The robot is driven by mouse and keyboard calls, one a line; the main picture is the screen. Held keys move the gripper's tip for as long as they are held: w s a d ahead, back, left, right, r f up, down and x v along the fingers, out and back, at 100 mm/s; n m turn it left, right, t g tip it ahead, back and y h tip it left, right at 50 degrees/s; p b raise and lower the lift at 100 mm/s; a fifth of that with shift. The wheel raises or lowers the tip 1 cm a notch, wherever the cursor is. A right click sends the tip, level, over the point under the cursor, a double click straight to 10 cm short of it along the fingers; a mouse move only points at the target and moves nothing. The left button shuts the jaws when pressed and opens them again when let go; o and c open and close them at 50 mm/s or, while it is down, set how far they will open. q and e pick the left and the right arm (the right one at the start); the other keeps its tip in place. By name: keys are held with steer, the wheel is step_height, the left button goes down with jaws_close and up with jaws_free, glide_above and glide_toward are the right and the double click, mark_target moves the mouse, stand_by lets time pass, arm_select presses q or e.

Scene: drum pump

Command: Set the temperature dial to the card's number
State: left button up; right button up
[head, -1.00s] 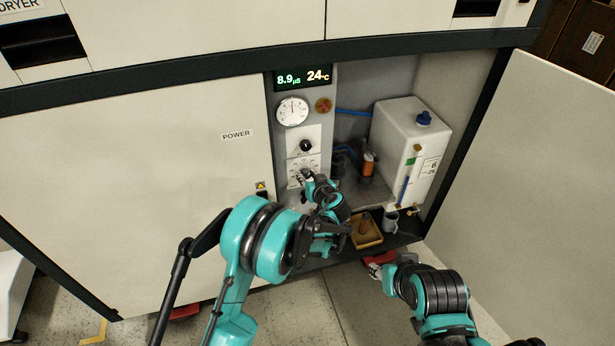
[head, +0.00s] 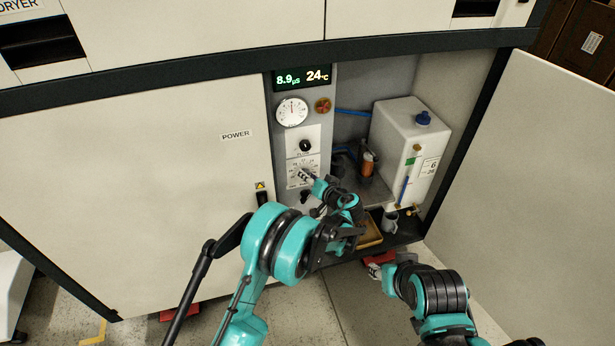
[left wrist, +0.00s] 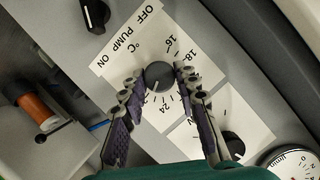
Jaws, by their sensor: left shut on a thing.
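The temperature dial (left wrist: 158,77) is a dark round knob on a white plate with a printed scale. In the left wrist view its pale pointer mark faces the lower part of the scale, close to the 24. My left gripper (left wrist: 157,82) has a fingertip on each side of the knob and is shut on it.
The display (head: 303,77) reads 8.9 µS and 24 °C. A gauge (head: 292,111) and another black knob (head: 305,146) sit above the dial. The pump switch (left wrist: 95,14) is close by. The white tank (head: 408,140) and open door (head: 530,190) bound the right side.

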arm_select(q)
steer(key=shift+d+m+y, duration=0.1)
steer(key=shift+m+y, duration=0.5)
steer(key=shift+m, duration=0.3)
steer(key=o, duration=1.2)
steer(key=shift+c, duration=0.2)
steer(key=v, duration=0.7)
steer(key=shift+s, duration=0.2)
steer(key=shift+d+f, duration=0.1)
steer(key=shift+d, duration=0.05)
